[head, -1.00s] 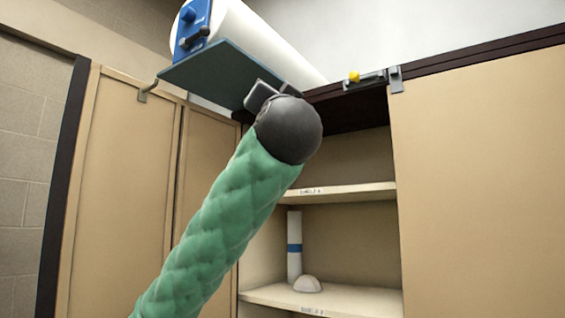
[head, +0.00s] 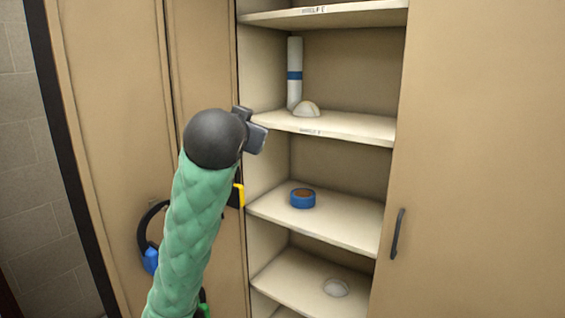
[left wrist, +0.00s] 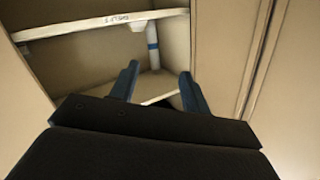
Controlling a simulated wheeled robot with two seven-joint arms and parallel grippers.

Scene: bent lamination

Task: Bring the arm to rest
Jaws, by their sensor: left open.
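My left gripper (head: 254,130) is at the end of the green-sleeved arm in the head view, in front of the left side of the open cabinet. It is at about the height of the shelf with the white tube. In the left wrist view its two fingers (left wrist: 160,88) are spread apart with nothing between them. Past them are the shelf interior and the white tube with a blue band. My right gripper is in neither view.
A closed door (head: 480,160) stands right. Blue-and-black headphones (head: 150,258) hang left, partly hidden by my arm.

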